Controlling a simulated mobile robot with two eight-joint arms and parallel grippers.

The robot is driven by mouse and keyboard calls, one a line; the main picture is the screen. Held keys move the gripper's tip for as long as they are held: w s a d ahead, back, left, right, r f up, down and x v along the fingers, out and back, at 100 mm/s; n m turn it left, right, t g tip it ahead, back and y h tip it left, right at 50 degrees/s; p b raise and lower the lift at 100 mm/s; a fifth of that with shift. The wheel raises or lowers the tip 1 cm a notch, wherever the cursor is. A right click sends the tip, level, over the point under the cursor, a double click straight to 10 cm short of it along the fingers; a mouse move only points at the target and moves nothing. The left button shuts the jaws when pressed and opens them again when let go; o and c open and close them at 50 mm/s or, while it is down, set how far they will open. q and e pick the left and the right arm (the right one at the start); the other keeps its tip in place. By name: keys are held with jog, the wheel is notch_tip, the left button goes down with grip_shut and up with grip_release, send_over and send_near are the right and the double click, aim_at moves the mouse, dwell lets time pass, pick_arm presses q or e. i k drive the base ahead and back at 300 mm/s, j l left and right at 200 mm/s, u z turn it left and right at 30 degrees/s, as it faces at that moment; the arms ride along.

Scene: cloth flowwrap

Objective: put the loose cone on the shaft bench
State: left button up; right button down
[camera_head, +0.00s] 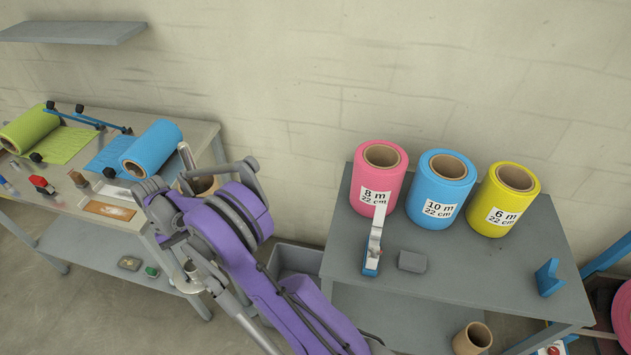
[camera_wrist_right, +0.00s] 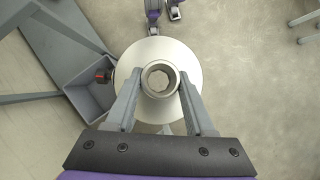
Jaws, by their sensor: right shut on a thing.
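My right gripper (camera_wrist_right: 160,84) is shut on a pale metal cone (camera_wrist_right: 158,50) with a wide round flange and a hollow hub in its middle. In the wrist view one finger lies on each side of the hub, and bare floor shows below the cone. In the head view my purple right arm reaches up to the left, in front of the left bench's right end, and hides most of the grip. I cannot tell which bench is the shaft bench. My left gripper is not in view.
The left bench (camera_head: 196,133) carries a green roll (camera_head: 28,128) and a blue roll (camera_head: 152,147). The right bench (camera_head: 470,275) carries pink (camera_head: 378,180), blue (camera_head: 440,190) and yellow (camera_head: 503,200) rolls. A grey bin (camera_wrist_right: 92,101) stands on the floor between the benches.

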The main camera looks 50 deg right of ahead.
aim_at(549, 248)
jog(key=k+l+z, duration=0.2)
jog(key=k, duration=0.65)
jog(key=k+z, duration=0.1)
jog(key=z, duration=2.85)
jog(key=i+l+z, duration=0.45)
jog(key=i+z, duration=0.25)
jog(key=i+j+u, duration=0.1)
jog(key=i+u, duration=0.15)
jog(key=u, duration=0.2)
jog(key=i+u, duration=0.2)
jog(key=u, duration=0.2)
jog(key=i+l+u, duration=0.1)
jog(key=i+u, duration=0.15)
jog(key=u, duration=1)
